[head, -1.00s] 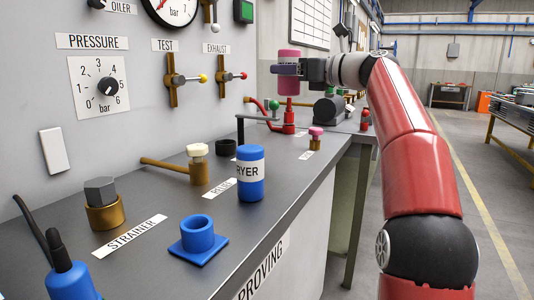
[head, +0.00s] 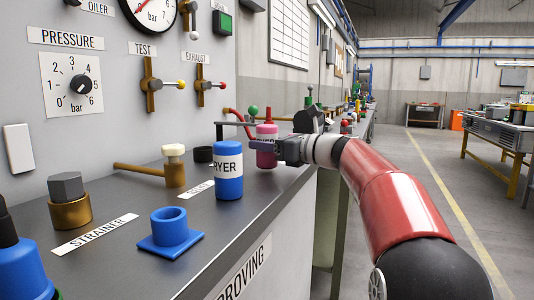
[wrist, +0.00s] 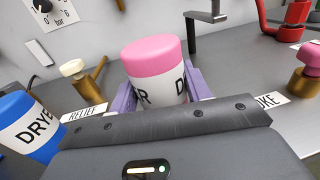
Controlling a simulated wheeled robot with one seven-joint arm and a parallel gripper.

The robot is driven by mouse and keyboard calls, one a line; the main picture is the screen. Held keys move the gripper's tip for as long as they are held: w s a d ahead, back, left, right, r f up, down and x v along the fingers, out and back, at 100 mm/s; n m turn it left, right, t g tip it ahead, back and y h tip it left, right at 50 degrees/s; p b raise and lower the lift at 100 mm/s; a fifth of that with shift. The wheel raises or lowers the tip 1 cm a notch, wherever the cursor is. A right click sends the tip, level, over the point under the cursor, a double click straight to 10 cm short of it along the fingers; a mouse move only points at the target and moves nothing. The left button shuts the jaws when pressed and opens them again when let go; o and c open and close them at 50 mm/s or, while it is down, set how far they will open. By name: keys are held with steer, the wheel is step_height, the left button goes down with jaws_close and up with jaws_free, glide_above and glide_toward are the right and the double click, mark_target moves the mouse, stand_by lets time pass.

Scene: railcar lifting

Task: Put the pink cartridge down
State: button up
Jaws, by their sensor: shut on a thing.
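The pink cartridge (head: 266,152) is upright at the bench's right edge, beyond the blue dryer cartridge (head: 229,172). In the wrist view the pink cartridge (wrist: 150,56) shows its pink cap and a white band with dark letters. My gripper (head: 266,146) is shut on it, with a purple finger on each side in the wrist view. Its base is at or close to the bench top (head: 120,260); I cannot tell whether it touches. The wrist housing hides its lower part in the wrist view.
The brass relief valve with a cream knob (head: 174,165) stands left of the dryer. A blue square-based socket (head: 170,232) is empty nearer me. In the wrist view a dark bent post (wrist: 205,30) rises behind the cartridge, and a pink-knobbed brass fitting (wrist: 306,75) stands to the right.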

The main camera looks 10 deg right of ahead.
steer(key=shift+f, duration=0.55)
steer(key=o, duration=1.2)
steer(key=v, duration=1.2)
